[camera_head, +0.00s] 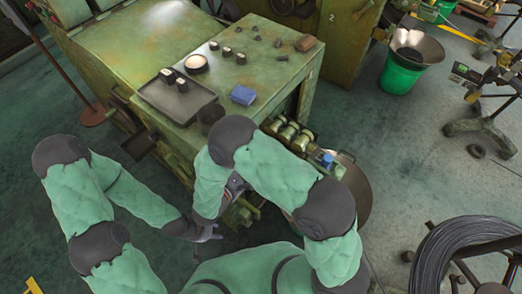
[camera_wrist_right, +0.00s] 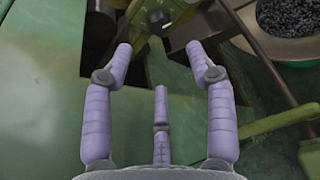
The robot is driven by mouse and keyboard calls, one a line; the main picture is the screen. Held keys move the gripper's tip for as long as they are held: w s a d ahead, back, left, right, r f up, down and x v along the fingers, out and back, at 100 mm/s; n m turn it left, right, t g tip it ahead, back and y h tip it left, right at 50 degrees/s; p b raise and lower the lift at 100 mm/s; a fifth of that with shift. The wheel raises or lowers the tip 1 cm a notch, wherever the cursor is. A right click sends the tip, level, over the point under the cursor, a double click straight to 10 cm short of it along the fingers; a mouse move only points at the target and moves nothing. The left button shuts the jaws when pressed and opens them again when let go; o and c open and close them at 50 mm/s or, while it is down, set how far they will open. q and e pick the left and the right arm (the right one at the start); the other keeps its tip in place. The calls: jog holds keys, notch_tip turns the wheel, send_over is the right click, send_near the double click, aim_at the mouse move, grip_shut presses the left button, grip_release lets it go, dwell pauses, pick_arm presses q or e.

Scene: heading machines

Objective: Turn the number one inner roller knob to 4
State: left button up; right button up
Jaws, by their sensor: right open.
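The green machine (camera_head: 235,85) has a row of rollers (camera_head: 290,132) on its right front side, partly covered by my right arm. Which one is the number one inner roller knob, and its setting, I cannot tell. In the right wrist view a small dark round knob (camera_wrist_right: 158,17) on a green bracket lies beyond my right gripper (camera_wrist_right: 159,47). That gripper's fingers are spread with nothing between them, apart from the knob. My left gripper (camera_head: 207,232) is low in front of the machine, partly hidden; its fingers are too small to read.
A tray (camera_head: 178,100), a blue box (camera_head: 243,95) and several small parts lie on the machine top. A round pan (camera_head: 352,185) stands right of the rollers; a pan of dark granules (camera_wrist_right: 288,18) shows in the wrist view. A wire coil (camera_head: 470,255) is at lower right.

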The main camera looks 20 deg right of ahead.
pick_arm(q)
jog(key=shift+s+a+f+b, duration=0.1)
jog(key=shift+s+f+b, duration=0.2)
jog(key=shift+b, duration=0.45)
pick_arm(e)
jog(key=w+d+f+n, duration=0.1)
jog(key=w+d+f, duration=0.2)
jog(key=w+d, duration=0.4)
jog(key=shift+d+f+n+g, duration=0.15)
jog(key=shift+f+n+g, duration=0.15)
jog(key=shift+f, duration=0.1)
jog(key=c, duration=1.1)
pick_arm(q)
jog(key=shift+f, duration=0.1)
pick_arm(e)
jog(key=shift+f, duration=0.1)
